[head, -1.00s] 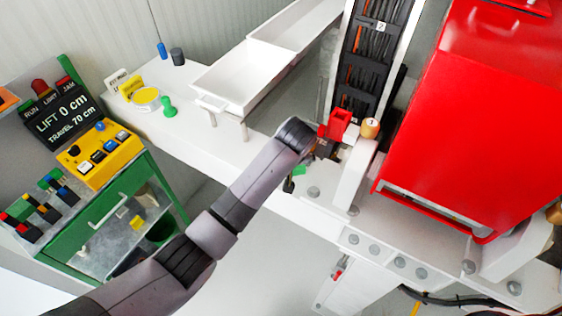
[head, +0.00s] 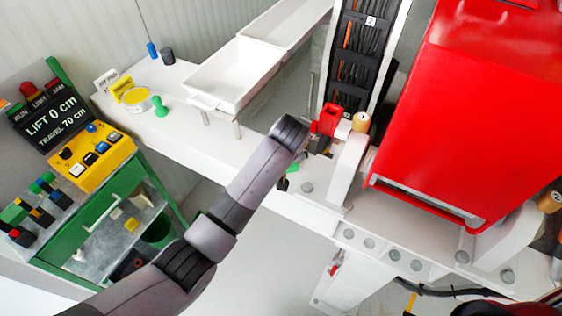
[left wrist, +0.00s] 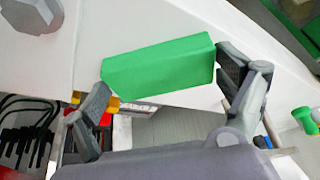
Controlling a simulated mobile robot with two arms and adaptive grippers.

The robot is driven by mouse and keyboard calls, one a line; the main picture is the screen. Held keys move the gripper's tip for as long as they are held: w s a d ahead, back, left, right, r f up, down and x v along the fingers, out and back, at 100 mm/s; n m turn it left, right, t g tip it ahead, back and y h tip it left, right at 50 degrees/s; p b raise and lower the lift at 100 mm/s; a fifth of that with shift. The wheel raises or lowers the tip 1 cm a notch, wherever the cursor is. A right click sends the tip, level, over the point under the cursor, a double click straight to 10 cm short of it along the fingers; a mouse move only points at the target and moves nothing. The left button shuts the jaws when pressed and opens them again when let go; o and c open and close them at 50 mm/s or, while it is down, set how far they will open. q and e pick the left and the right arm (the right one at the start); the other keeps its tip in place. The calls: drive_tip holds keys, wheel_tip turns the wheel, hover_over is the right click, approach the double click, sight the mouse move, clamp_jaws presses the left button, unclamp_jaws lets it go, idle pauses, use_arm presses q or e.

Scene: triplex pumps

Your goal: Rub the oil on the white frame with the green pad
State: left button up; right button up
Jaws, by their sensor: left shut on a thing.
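The green pad (left wrist: 160,68) is between the two fingers of my left gripper (left wrist: 168,88) in the left wrist view, which is shut on it. The pad lies over the white frame (left wrist: 120,30); I cannot tell whether it touches. In the head view a small part of the pad (head: 293,167) shows beside my left wrist, above the white frame (head: 255,182). My arm hides most of the gripper there. I cannot make out any oil on the visible frame; the area under the pad is hidden. My right gripper is not in view.
A red block (head: 328,118) and a wooden-topped post (head: 361,122) stand close to my left wrist. A large red housing (head: 465,110) fills the right. A white tray (head: 232,100) lies behind, and a green cabinet (head: 105,215) with yellow controls is at left. A hex bolt (left wrist: 32,14) is near the pad.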

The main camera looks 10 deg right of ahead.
use_arm(q)
drive_tip(key=shift+d, duration=0.1)
drive_tip(key=shift+c, duration=0.5)
drive_tip(key=shift+w+a+r, duration=0.1)
drive_tip(key=shift+w+a, duration=0.6)
drive_tip(key=shift+a, duration=0.2)
drive_tip(key=shift+w+a+r, duration=0.1)
drive_tip(key=shift+w+a, duration=0.6)
drive_tip(key=shift+a, duration=0.2)
drive_tip(key=shift+w+a+f, duration=0.1)
drive_tip(key=shift+w+a, duration=0.45)
drive_tip(key=shift+a, duration=0.15)
drive_tip(key=shift+w+a+f, duration=0.1)
drive_tip(key=shift+w+a, duration=0.4)
drive_tip(key=shift+a, duration=0.2)
drive_tip(key=shift+r, duration=0.15)
drive_tip(key=shift+r, duration=2.95)
drive_tip(key=shift+r, duration=1.5)
